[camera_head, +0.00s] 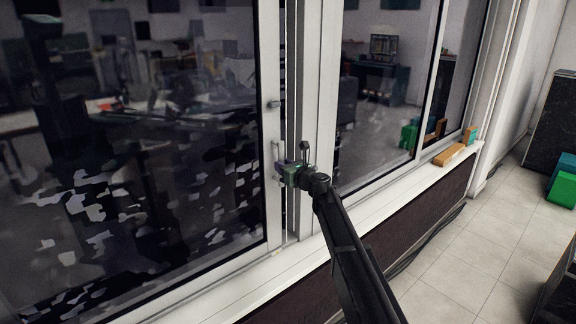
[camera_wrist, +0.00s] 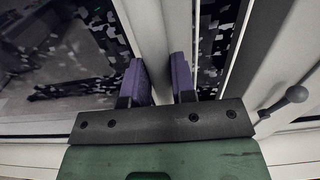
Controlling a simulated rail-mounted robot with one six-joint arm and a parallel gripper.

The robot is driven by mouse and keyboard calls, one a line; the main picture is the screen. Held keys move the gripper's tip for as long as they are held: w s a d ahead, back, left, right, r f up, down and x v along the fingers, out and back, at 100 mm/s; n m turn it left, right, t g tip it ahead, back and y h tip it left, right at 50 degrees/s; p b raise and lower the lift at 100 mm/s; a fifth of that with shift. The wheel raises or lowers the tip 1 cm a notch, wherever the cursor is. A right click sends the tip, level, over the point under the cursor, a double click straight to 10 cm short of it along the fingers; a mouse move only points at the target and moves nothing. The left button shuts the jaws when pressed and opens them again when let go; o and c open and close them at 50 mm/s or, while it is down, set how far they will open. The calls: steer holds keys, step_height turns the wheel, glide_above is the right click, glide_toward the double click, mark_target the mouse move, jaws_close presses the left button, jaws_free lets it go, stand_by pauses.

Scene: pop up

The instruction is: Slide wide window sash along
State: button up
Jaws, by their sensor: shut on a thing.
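The wide window sash (camera_head: 269,70) is on the left in the head view, with a large glass pane and a white frame. A slim upright handle (camera_head: 276,152) sits on its right stile. My gripper (camera_head: 283,170) is at this handle and shut on it. In the wrist view, the purple fingers of my gripper (camera_wrist: 158,76) stand on either side of a pale upright part. The exact contact is partly hidden by the fingers. A narrow dark upright gap shows just right of the sash stile in the head view.
A white fixed frame (camera_head: 326,70) stands right of the sash, with another pane beyond it. The white sill (camera_head: 385,203) runs below. Wooden blocks (camera_head: 449,155) lie on its right part. Tiled floor (camera_head: 480,255) is open at the right; green boxes (camera_head: 562,185) stand at the edge.

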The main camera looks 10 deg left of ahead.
steer(key=shift+s+a, duration=1.2)
steer(key=shift+s, duration=0.2)
steer(key=o, duration=0.9)
steer(key=shift+o, duration=0.2)
steer(key=v, duration=1.1)
steer(key=s+d+f+n+g+h, duration=0.25)
steer(key=s+f+n+g, duration=0.6)
steer(key=s+n, duration=0.7)
steer(key=s+d+f+n+g+h, duration=0.1)
steer(key=s+d+f+n+h, duration=0.1)
steer(key=s+d, duration=0.4)
steer(key=s+d+f+n+g+h+p, duration=0.1)
steer(key=s+d+n+h, duration=0.4)
steer(key=d, duration=0.5)
steer(key=s+d+f+n+g+h, duration=0.1)
steer(key=s+d+f+n+h, duration=0.3)
steer(key=s+d, duration=0.3)
steer(key=shift+s+d, duration=0.4)
steer(key=shift+d, duration=0.5)
